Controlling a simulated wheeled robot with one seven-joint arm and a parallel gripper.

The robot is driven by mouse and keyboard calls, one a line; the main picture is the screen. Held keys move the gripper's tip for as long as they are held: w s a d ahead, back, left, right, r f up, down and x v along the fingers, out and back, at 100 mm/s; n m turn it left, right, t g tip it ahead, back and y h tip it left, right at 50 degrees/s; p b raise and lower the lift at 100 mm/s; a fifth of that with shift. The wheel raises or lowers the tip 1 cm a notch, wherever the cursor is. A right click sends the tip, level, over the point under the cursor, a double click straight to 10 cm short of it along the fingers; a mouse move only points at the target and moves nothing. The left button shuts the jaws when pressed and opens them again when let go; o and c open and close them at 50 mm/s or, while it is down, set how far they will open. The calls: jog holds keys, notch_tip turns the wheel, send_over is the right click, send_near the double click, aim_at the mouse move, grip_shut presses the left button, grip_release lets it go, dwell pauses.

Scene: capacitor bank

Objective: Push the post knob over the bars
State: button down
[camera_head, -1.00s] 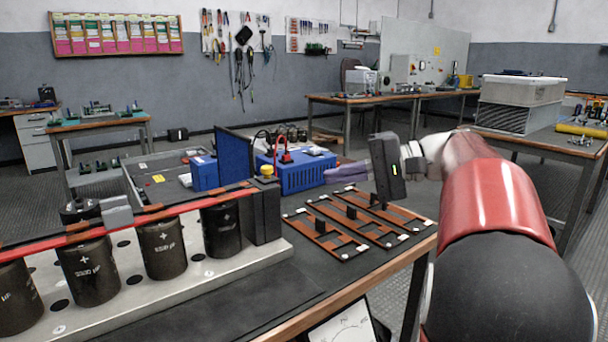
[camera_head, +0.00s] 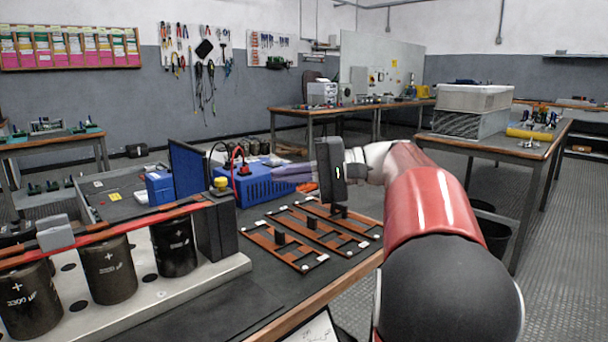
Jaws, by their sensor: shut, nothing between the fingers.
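A yellow knob (camera_head: 220,184) sits on top of a dark post block (camera_head: 216,222) at the right end of the capacitor row. Red-sleeved copper bars (camera_head: 132,223) run over the tops of the black capacitors (camera_head: 107,268) toward that block. My gripper (camera_head: 276,172) is shut and empty, its greyish-purple fingers pointing left. It is to the right of the yellow knob, apart from it in the picture, and overlaps the blue box. Its dark palm block stands above the far end of the copper frames.
Copper frames (camera_head: 280,252) with small black uprights lie flat on the dark bench top, right of the capacitors. A blue box (camera_head: 262,186) with cables and an upright blue panel (camera_head: 188,172) stand behind the knob. The bench's wooden front edge (camera_head: 318,304) is near my arm.

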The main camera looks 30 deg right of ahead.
aim_at(232, 198)
jog(key=x, duration=0.8)
jog(key=a, duration=0.1)
jog(key=a+b, duration=0.1)
jog(key=shift+s+a+f, duration=0.1)
jog(key=shift+s+a, duration=0.25)
jog(key=shift+s, duration=0.05)
jog(key=shift+d, duration=0.1)
